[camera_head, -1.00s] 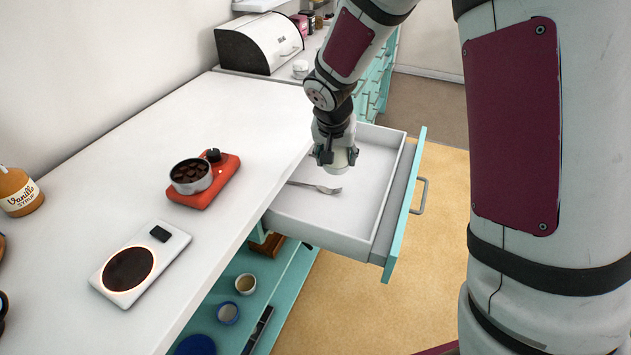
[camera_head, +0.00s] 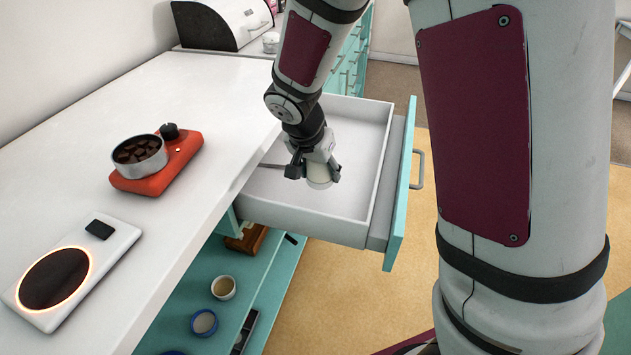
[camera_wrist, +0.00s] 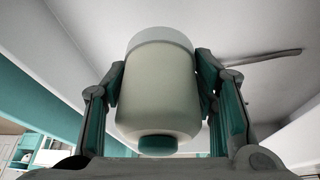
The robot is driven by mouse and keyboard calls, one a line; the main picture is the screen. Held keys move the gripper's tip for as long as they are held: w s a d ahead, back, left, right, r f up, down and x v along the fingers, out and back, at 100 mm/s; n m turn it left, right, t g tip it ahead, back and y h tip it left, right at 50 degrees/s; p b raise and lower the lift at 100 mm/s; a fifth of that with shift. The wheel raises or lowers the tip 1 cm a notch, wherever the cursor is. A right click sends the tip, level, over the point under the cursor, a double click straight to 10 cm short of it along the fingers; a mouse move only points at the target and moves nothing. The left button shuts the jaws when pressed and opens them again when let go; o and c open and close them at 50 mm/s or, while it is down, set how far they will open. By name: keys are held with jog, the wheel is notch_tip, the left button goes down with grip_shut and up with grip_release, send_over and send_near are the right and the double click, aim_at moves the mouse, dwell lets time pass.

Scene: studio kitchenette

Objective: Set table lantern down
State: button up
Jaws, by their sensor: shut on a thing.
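The table lantern (camera_wrist: 157,95) is a pale, rounded cylinder with a lighter cap and a dark teal button on the end towards the camera. My gripper (camera_head: 314,173) is shut on it, and in the wrist view a finger presses on each side. In the head view the lantern (camera_head: 319,176) shows below the fingers, over the inside of the open white drawer (camera_head: 345,227). I cannot tell whether it touches the drawer floor. A fork (camera_wrist: 262,58) lies in the drawer beside the lantern; in the head view my gripper hides most of it.
The white counter (camera_head: 190,95) borders the drawer on the left. Cups (camera_head: 223,287) stand on the teal shelf below. The drawer's right side is clear.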

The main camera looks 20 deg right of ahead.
aim_at(320, 196)
jog(key=shift+f+b, duration=0.5)
jog(key=shift+f, duration=1.9)
jog(key=shift+f, duration=0.1)
jog(key=o, duration=1.3)
jog(key=shift+o, duration=0.2)
